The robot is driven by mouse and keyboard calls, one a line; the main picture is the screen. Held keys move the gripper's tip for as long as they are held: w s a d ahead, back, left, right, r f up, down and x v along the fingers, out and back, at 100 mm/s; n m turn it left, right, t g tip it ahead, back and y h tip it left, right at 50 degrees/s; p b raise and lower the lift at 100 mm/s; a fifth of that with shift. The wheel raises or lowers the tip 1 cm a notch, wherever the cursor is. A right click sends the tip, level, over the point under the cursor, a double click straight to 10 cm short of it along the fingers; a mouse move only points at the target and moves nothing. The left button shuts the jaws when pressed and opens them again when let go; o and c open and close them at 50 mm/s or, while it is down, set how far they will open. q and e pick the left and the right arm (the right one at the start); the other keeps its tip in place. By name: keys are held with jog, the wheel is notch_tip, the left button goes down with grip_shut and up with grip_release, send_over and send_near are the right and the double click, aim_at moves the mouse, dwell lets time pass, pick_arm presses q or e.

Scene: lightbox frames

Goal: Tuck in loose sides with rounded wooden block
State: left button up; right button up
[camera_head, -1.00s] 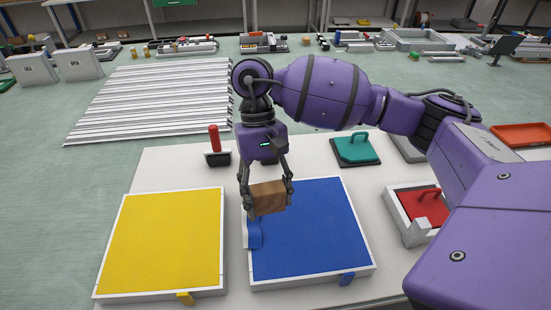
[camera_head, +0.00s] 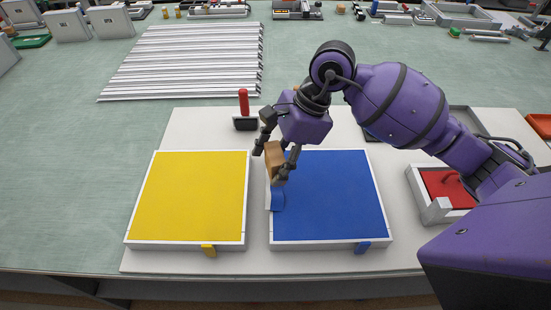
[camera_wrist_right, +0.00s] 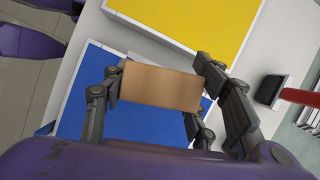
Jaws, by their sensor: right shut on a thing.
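My right gripper (camera_head: 272,166) is shut on a brown wooden block (camera_head: 275,161), held over the left edge of the blue lightbox frame (camera_head: 330,195). The block also shows between the fingers in the right wrist view (camera_wrist_right: 160,86). My left gripper is not in view.
A red-handled tool (camera_head: 244,112) stands behind the gap between the frames. A red panel in a white frame (camera_head: 445,190) lies at the right, near my arm. White slats (camera_head: 185,60) lie at the back left. The table's front strip is clear.

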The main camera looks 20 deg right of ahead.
jog(key=shift+s+f, duration=0.1)
jog(key=shift+f, duration=0.75)
notch_tip(320, 180, down, 4)
jog(key=shift+r+b, duration=0.2)
jog(key=shift+b, duration=0.75)
jog(key=shift+f, duration=0.25)
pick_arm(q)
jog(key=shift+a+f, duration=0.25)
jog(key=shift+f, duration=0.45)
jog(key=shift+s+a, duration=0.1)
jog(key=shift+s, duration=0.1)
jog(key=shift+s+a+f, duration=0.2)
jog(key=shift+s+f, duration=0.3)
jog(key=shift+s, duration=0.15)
pick_arm(e)
jog(key=shift+f, duration=0.15)
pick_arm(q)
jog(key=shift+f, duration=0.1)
pick_arm(e)
jog(key=shift+f, duration=0.1)
